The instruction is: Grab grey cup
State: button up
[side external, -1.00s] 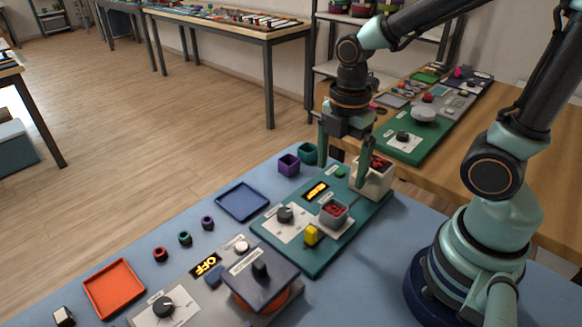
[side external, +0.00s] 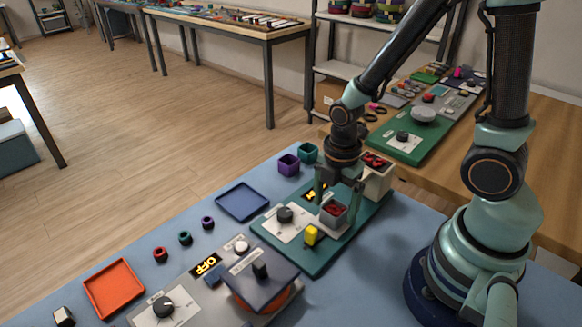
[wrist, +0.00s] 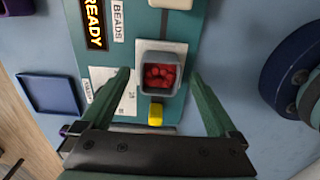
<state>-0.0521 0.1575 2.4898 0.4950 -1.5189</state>
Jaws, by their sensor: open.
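The grey cup (side external: 334,211) holds red beads and stands on a white plate on the green board (side external: 298,268). In the wrist view the cup (wrist: 160,88) lies between and a little beyond my two fingertips. My gripper (side external: 337,200) is open, pointing down, with a finger on either side of the cup. In the wrist view my gripper (wrist: 159,78) shows both fingers apart from the cup's walls. The lower fingertips are partly hidden by the cup in the side view.
A yellow piece (side external: 311,235) stands close in front of the cup. A cream bin (side external: 377,181) with red beads stands just behind my gripper. A black knob (side external: 285,215) is to the left. A blue tray (side external: 243,202) lies further left.

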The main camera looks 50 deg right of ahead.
jog(key=shift+f, duration=0.85)
jog(key=c, duration=1.4)
jog(key=shift+r, duration=0.1)
